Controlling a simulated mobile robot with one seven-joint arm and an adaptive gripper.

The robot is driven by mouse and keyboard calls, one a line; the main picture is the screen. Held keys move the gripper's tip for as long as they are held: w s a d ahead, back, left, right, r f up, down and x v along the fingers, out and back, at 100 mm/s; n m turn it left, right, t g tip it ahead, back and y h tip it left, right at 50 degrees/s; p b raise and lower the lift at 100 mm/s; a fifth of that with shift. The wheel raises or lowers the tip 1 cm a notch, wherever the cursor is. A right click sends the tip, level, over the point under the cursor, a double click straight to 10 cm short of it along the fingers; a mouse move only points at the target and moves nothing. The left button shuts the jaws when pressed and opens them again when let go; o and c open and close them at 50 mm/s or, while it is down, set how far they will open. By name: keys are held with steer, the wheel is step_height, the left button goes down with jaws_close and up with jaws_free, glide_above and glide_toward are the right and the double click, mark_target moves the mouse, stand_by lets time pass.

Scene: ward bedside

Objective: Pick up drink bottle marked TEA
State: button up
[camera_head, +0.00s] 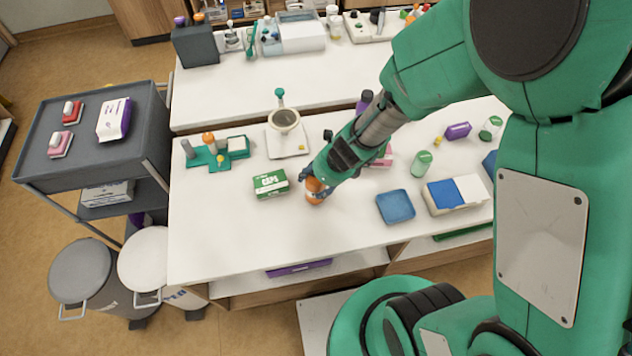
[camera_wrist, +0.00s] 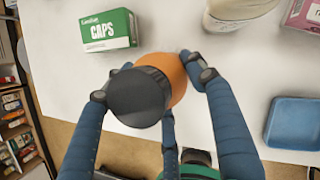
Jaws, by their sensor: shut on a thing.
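My gripper (camera_head: 312,179) is low over the white table, shut on an orange bottle (camera_head: 315,193). In the wrist view the orange bottle (camera_wrist: 172,72) has a dark grey cap facing the camera, and blue fingers (camera_wrist: 157,72) close around it. No marking on the bottle is readable, so I cannot tell whether it says TEA. Whether its base touches the table is hidden.
A green CAPS box (camera_head: 270,184) stands just left of the bottle. A blue tray (camera_head: 396,207) lies to its right. A green holder (camera_head: 216,153) and a white scale-like stand (camera_head: 287,141) are farther left and back. The table front is clear.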

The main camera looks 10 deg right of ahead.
steer(key=s+d+r, duration=0.1)
steer(key=s, duration=0.7)
steer(key=s+d+r+p, duration=0.1)
steer(key=s+d+r, duration=0.1)
steer(key=s, duration=0.5)
steer(key=shift+s+r, duration=0.15)
steer(key=shift+s, duration=0.2)
steer(key=shift+d, duration=0.1)
